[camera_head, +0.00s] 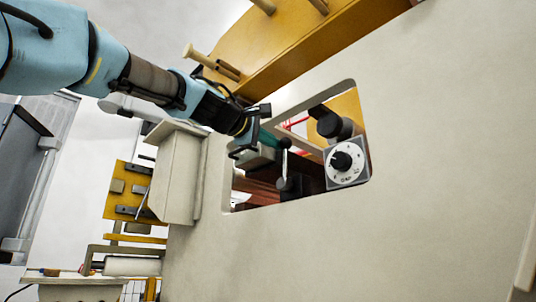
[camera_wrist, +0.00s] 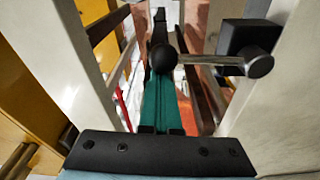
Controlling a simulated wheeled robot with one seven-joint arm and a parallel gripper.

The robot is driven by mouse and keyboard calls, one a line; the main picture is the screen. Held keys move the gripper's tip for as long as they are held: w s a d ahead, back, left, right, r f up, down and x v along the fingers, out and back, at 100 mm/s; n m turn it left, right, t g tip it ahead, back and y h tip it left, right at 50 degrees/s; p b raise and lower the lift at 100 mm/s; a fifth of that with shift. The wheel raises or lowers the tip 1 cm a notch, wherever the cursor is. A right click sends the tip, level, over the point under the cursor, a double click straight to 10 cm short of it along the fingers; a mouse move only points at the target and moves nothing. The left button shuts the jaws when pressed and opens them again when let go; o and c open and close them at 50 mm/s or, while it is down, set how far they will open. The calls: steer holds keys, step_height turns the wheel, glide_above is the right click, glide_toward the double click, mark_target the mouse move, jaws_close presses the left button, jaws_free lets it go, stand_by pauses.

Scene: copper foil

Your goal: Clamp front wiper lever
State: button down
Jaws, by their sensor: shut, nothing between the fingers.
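The wiper lever (camera_wrist: 205,60) shows in the wrist view as a metal rod with a black ball knob (camera_wrist: 164,57) at its left end and a black block at its right. In the head view the lever (camera_head: 284,163) stands inside the panel's cut-out, with its knob at the top. My gripper (camera_head: 274,138) reaches into the opening from the upper left, close to the knob. Its teal fingers (camera_wrist: 164,100) are together and empty. The knob overlaps the fingers in the wrist view; I cannot tell whether they touch.
The pale panel (camera_head: 420,190) surrounds the opening, and its edges are close on both sides of my gripper. A dial (camera_head: 346,163) and a dark round part (camera_head: 332,124) sit to the right of the lever. A yellow-brown board (camera_head: 285,45) is above.

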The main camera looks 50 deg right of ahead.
steer(key=shift+s+m+b, duration=0.3)
steer(key=shift+s+m, duration=0.3)
steer(key=shift+r, duration=0.1)
steer(key=w+a+b, duration=0.3)
steer(key=a+b, duration=0.1)
steer(key=a, duration=0.5)
steer(key=shift+r, duration=0.2)
stand_by(0.4)
